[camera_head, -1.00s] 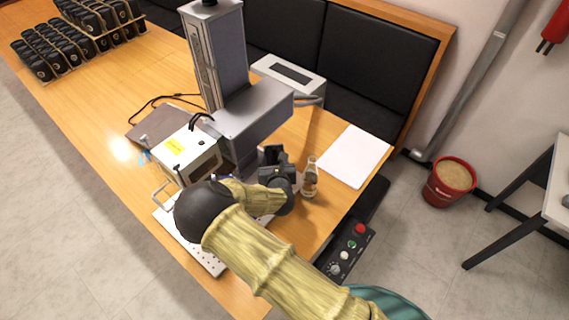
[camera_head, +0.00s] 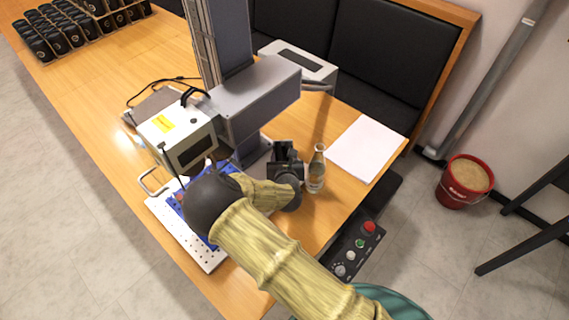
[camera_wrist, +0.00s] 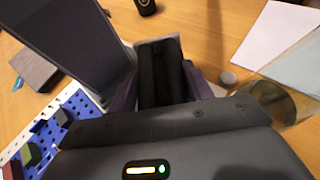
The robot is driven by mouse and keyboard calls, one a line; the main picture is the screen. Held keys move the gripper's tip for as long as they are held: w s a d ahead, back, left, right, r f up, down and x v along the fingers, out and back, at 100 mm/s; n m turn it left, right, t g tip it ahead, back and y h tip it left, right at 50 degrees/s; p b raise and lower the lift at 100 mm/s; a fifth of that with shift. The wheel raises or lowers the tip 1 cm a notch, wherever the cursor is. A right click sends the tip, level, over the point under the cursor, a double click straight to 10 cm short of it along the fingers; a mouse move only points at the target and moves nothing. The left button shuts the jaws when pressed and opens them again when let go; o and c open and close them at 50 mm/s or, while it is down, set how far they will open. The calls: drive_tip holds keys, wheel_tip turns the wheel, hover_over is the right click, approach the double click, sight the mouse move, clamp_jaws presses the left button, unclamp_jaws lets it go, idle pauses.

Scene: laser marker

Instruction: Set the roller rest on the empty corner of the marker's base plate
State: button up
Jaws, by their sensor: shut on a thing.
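My gripper (camera_wrist: 160,88) is shut on the roller rest (camera_wrist: 161,65), which shows as dark parallel rollers between the purple-grey fingers in the wrist view. In the head view my gripper (camera_head: 287,158) is over the right part of the table, beside the laser marker's column and left of a glass bottle. The white perforated base plate (camera_head: 207,257) lies left of my gripper, partly hidden by my arm. A blue perforated piece (camera_wrist: 78,101) lies on it, with dark and green blocks on top.
The glass bottle (camera_head: 317,172) stands close to my gripper's right. The marker's grey arm (camera_head: 255,95) and white head (camera_head: 180,132) overhang the plate. White paper (camera_head: 366,147) lies at the right; a button box (camera_head: 355,250) is at the table's right edge.

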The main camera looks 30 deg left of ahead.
idle(0.4)
drive_tip(key=shift+f+b, duration=2.15)
drive_tip(key=shift+f, duration=1.3)
drive_tip(key=shift+f+b, duration=0.45)
drive_tip(key=shift+f, duration=0.1)
drive_tip(key=o, duration=1.5)
drive_tip(key=shift+o, duration=0.5)
drive_tip(key=shift+f, duration=0.1)
drive_tip(key=shift+s, duration=0.1)
drive_tip(key=b+v, duration=0.1)
drive_tip(key=v, duration=1.6)
drive_tip(key=shift+d, duration=0.15)
